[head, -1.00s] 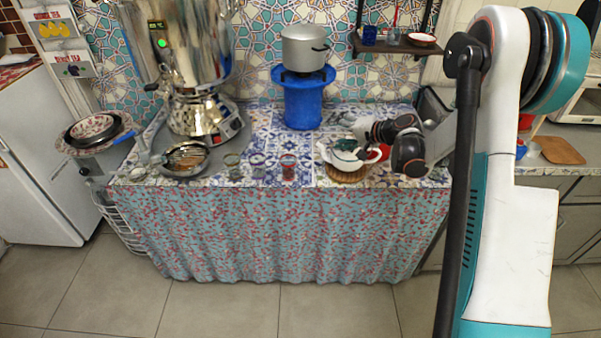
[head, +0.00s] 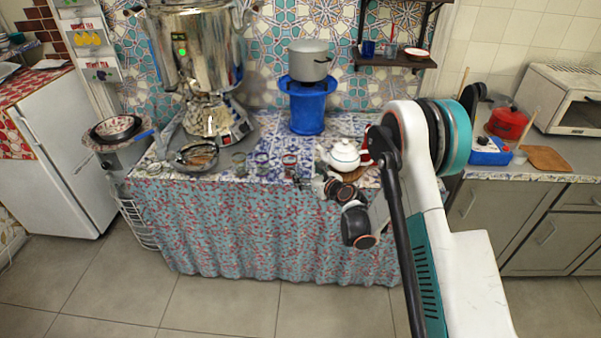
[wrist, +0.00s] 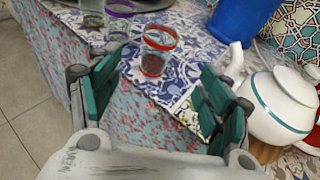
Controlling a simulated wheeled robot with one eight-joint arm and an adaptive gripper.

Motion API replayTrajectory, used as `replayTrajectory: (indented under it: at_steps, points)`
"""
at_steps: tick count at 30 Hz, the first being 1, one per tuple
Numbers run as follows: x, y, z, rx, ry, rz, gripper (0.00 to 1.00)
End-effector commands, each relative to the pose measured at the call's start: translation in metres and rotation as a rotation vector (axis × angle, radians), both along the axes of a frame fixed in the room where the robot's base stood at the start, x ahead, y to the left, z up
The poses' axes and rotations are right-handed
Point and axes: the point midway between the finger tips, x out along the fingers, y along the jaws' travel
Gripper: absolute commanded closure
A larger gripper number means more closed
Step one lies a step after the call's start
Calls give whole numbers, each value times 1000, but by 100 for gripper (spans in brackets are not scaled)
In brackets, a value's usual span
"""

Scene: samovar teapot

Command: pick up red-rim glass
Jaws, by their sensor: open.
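The red-rim glass (wrist: 158,52) stands upright near the table's front edge, with something dark reddish in its bottom. It also shows in the head view (head: 290,163), right of the other small glasses. My gripper (wrist: 162,66) is open and empty. In the wrist view the glass appears beyond the fingertips, between the two teal-padded fingers, with no visible contact. In the head view my gripper (head: 305,181) is small and dark, just right of and in front of the glass.
A purple-rim glass (wrist: 120,16) and a green-rim glass (wrist: 92,12) stand to the left. A white teapot (wrist: 282,104) stands close to my right finger. A blue stand (head: 307,108) with a pot is behind. The samovar (head: 198,60) is back left.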

Motion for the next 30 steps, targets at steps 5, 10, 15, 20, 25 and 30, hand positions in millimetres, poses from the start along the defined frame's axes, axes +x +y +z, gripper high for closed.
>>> replayTrajectory:
  at_steps: [5,10,15,20,25,30]
  points:
    - [9,12,-6,32,15,-11,28]
    - [34,27,-17,31,15,-11,28]
    - [57,41,-25,30,15,-9,28]
    - [68,47,-27,30,14,-11,28]
    - [79,54,-32,31,14,-10,28]
    - [100,67,-41,30,14,-10,28]
